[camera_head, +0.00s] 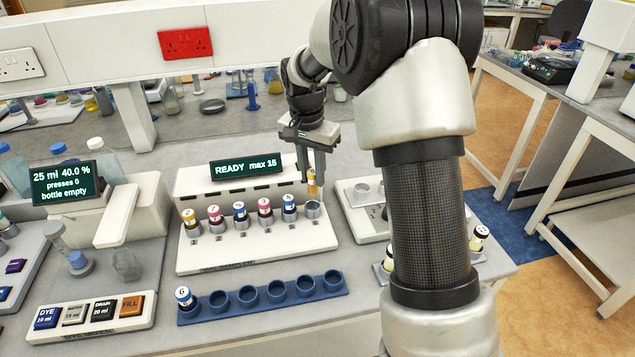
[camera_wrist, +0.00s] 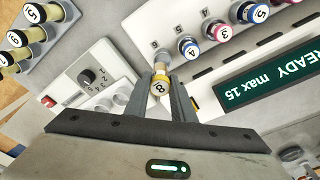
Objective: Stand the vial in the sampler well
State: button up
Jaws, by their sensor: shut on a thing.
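The white sampler (camera_head: 262,248) has a row of wells, most filled with numbered vials. The well at the right end (camera_head: 313,210) looks empty, and the vial hangs just above it. In the wrist view my gripper (camera_wrist: 162,82) hides part of the vial, and I cannot tell how exactly it lines up with the well.
The vials left of that well stand close by, the nearest with a blue cap (camera_head: 289,202). The sampler's display (camera_head: 246,167) reads READY max 15. A blue rack (camera_head: 262,313) lies in front with one vial (camera_head: 185,296). A pale device (camera_head: 361,226) stands to the right.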

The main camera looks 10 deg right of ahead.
aim_at(312, 195)
jog(key=shift+w+m, duration=0.4)
jog(key=shift+w, duration=0.05)
jog(key=shift+f+b, duration=2.35)
jog(key=shift+f, duration=1)
jog(key=shift+f+b, duration=0.4)
jog(key=shift+f, duration=0.25)
jog(key=o, duration=1.1)
notch_tip(312, 195, up, 17)
jog(key=s+a+p, duration=0.1)
jog(key=shift+s+a+r+p, duration=0.2)
jog(key=shift+s+a+p, duration=0.05)
jog(key=shift+s+p, duration=0.1)
jog(key=shift+r, duration=0.1)
